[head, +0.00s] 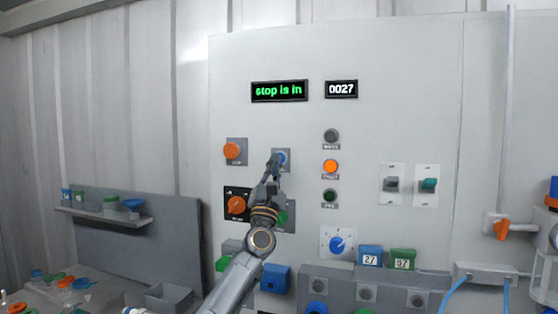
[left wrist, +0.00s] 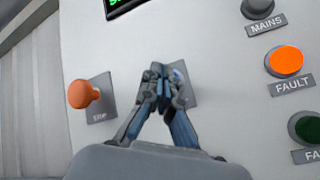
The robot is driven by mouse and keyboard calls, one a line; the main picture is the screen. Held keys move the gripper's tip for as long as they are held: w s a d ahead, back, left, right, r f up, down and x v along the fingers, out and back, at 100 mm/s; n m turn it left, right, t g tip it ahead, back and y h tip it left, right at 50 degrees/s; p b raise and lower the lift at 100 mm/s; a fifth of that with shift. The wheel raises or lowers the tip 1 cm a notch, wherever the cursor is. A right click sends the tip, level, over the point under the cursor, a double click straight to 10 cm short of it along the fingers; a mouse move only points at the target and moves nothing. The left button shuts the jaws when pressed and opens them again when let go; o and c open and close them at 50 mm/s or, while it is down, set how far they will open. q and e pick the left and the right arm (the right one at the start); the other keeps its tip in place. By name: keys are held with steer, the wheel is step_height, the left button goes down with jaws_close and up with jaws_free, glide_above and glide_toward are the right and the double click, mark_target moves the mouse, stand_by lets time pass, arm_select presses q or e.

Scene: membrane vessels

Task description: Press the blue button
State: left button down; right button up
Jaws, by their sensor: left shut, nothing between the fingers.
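The blue button (head: 283,155) sits on a grey plate on the white panel, right of an orange mushroom button. In the left wrist view only a bit of the blue button (left wrist: 180,75) shows beside my fingertips; the rest is hidden behind them. My left gripper (head: 276,160) is shut and empty, its tips right in front of the button's plate. In the left wrist view its closed tips (left wrist: 158,70) overlap the plate. I cannot tell whether the tips touch the button. My right gripper is in neither view.
The orange mushroom button (head: 232,151) is close on the left. Below it is an orange rotary switch (head: 236,205). A lit orange FAULT lamp (head: 330,166) and toggle switches are to the right. A display (head: 279,91) above reads "stop is in".

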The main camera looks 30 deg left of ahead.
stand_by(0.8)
arm_select(q)
steer(key=shift+w+a+b, duration=0.1)
steer(key=shift+w+b, duration=0.3)
steer(key=shift+b, duration=0.35)
steer(key=shift+w+a+b, duration=0.1)
steer(key=shift+w+b, duration=0.3)
steer(key=shift+b, duration=0.55)
stand_by(0.6)
steer(key=shift+s+d+p, duration=0.2)
steer(key=shift+s+p, duration=0.6)
steer(key=shift+p, duration=0.3)
